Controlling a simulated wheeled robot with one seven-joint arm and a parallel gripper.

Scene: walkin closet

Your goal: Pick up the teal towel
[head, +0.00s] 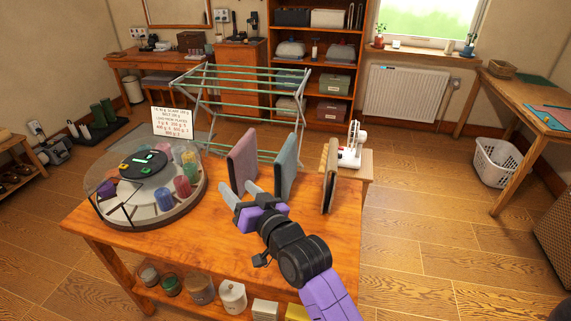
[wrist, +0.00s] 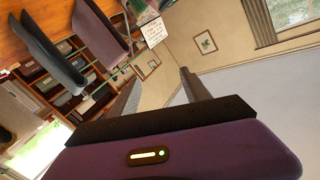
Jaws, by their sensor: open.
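The teal towel (head: 286,162) is a flat, folded, grey-teal slab standing upright on the wooden table in the head view. In the wrist view the teal towel (wrist: 50,58) looks dark and lies at the upper left, outside the space between the fingers. My gripper (head: 240,190) is open and empty above the table, to the left of and nearer than the towel, apart from it. The fingers of my gripper (wrist: 160,80) also show in the wrist view with nothing between them.
A mauve towel (head: 243,160) stands upright left of the teal one, close beyond my fingers. A tan upright slab (head: 328,178) stands to the right. A round clear-lidded carousel (head: 150,187) fills the table's left side. A drying rack (head: 245,88) stands behind. The table's front right is clear.

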